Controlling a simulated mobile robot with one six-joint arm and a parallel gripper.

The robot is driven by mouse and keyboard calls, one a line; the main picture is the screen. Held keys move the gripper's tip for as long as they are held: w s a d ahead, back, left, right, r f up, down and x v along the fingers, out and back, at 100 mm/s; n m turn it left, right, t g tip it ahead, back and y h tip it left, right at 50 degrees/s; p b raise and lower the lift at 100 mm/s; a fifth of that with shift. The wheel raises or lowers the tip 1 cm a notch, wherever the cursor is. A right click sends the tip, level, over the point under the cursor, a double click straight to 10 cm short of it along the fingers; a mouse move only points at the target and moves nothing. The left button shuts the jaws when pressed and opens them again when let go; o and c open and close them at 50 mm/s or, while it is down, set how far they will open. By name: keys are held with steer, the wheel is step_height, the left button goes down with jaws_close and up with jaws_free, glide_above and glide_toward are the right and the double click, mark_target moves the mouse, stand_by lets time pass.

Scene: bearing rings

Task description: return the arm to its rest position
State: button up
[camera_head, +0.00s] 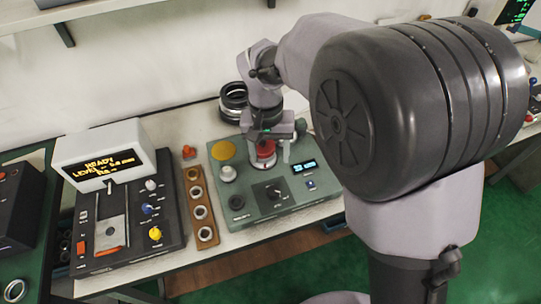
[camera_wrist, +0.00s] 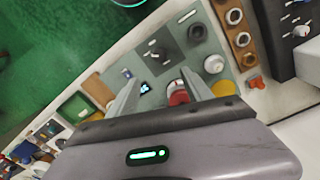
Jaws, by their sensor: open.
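My gripper (camera_head: 268,160) is at the end of my arm, low over the grey-green device (camera_head: 262,207) on the bench. In the wrist view the two fingers of my gripper (camera_wrist: 160,92) are spread apart. A red round part (camera_head: 265,147) of the device lies by the fingers; it shows between them in the wrist view (camera_wrist: 178,94). I cannot tell whether the fingers touch it. No bearing ring is seen between the fingers. My large dark arm joint hides much of the right side of the head view.
A brown wooden holder (camera_head: 189,177) with several rings stands left of the device. Further left is a black tester (camera_head: 120,235) with a lit display (camera_head: 101,166). Stacked dark rings (camera_head: 233,97) stand behind, near the wall. An orange-red piece (camera_head: 188,151) sits by the holder.

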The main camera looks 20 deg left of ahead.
steer(key=s+d+r+m+t+y+b, duration=0.1)
steer(key=s+d+r+m+y+b, duration=0.15)
steer(key=d+r, duration=0.55)
steer(key=s+d+m+t+b, duration=0.3)
steer(key=s+d+m+t, duration=0.1)
steer(key=s+d, duration=0.9)
steer(key=shift+s+d+t, duration=0.3)
steer(key=shift+s, duration=0.05)
steer(key=shift+r, duration=0.1)
stand_by(1.0)
